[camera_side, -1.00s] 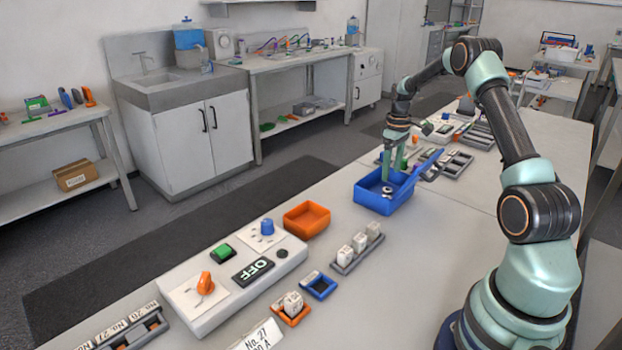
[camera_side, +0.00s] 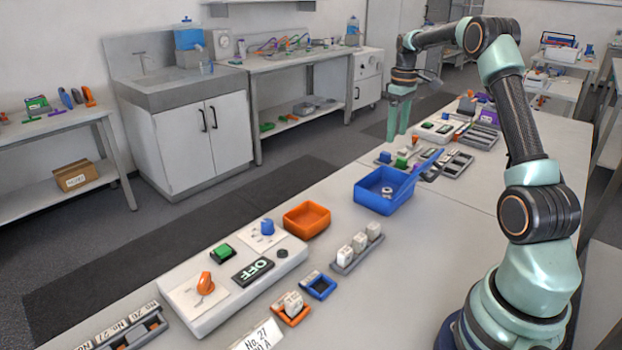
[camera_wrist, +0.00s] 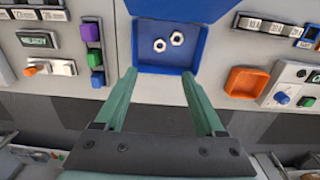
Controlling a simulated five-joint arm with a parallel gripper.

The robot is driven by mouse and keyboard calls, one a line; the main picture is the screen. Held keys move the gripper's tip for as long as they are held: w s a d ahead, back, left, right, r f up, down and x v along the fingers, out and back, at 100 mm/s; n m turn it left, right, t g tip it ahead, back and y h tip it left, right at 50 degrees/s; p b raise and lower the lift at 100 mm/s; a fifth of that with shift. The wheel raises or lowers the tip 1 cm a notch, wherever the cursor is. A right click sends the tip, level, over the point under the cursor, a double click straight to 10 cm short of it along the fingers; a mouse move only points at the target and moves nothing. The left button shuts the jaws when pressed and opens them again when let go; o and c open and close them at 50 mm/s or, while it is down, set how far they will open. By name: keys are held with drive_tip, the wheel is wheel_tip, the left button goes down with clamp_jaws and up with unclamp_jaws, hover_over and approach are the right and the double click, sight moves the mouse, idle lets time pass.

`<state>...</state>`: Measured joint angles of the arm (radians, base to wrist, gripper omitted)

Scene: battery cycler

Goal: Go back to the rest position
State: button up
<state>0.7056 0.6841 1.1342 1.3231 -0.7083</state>
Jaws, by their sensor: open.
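My gripper (camera_side: 398,118) is raised above the far side of the bench in the side view, its two green fingers pointing down. In the wrist view my gripper (camera_wrist: 160,95) is open, with nothing between its fingers. It is apart from the blue bin (camera_side: 376,203), which stands on the bench to the right of and below it.
An orange tray (camera_side: 307,219), a white control box (camera_side: 205,301) reading OFF and a grey rack (camera_side: 356,248) with white blocks stand nearer. More panels and trays (camera_side: 457,163) lie on the bench beyond the bin. The air around my gripper looks clear.

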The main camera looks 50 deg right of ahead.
drive_tip(key=a+r+t+h, duration=0.1)
drive_tip(key=a+r, duration=0.3)
drive_tip(key=a, duration=0.5)
drive_tip(key=a+r+t, duration=0.1)
drive_tip(key=a+r, duration=0.4)
drive_tip(key=a, duration=0.4)
drive_tip(key=s+a+f+t, duration=0.1)
drive_tip(key=s+a, duration=0.4)
drive_tip(key=a, duration=0.3)
drive_tip(key=s+a+f+t+y, duration=0.1)
drive_tip(key=s+a+t, duration=0.1)
drive_tip(key=s+a, duration=0.4)
drive_tip(key=shift+a+f+t, duration=0.25)
drive_tip(key=shift+a+t, duration=0.05)
drive_tip(key=shift+a, duration=0.55)
